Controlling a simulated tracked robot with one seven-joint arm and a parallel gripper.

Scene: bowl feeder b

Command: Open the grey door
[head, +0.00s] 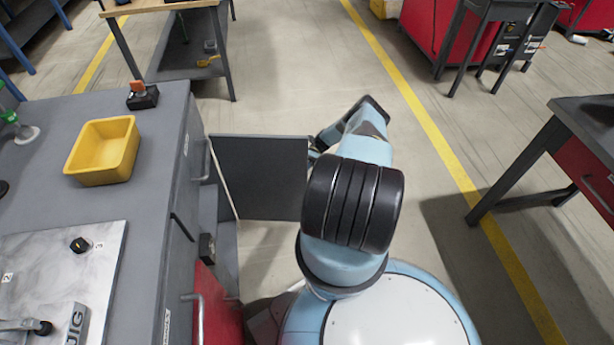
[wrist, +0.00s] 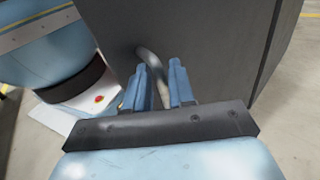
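The grey door (head: 262,178) stands swung out from the left workbench cabinet, roughly square to its front, in the head view. In the wrist view its dark grey panel (wrist: 200,45) fills the upper middle, with a curved metal handle (wrist: 151,66) on it. My gripper (wrist: 161,88) has its two blue fingers on either side of the handle, with the bar filling most of the narrow gap, and looks shut on it. In the head view my gripper is mostly hidden behind my arm at the door's free edge.
The workbench (head: 150,150) carries a yellow bin (head: 103,150), a small device with an orange top (head: 142,95) and a metal jig plate (head: 65,270). A red drawer (head: 215,310) sits below. Another bench (head: 590,130) stands at right. The floor between is clear.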

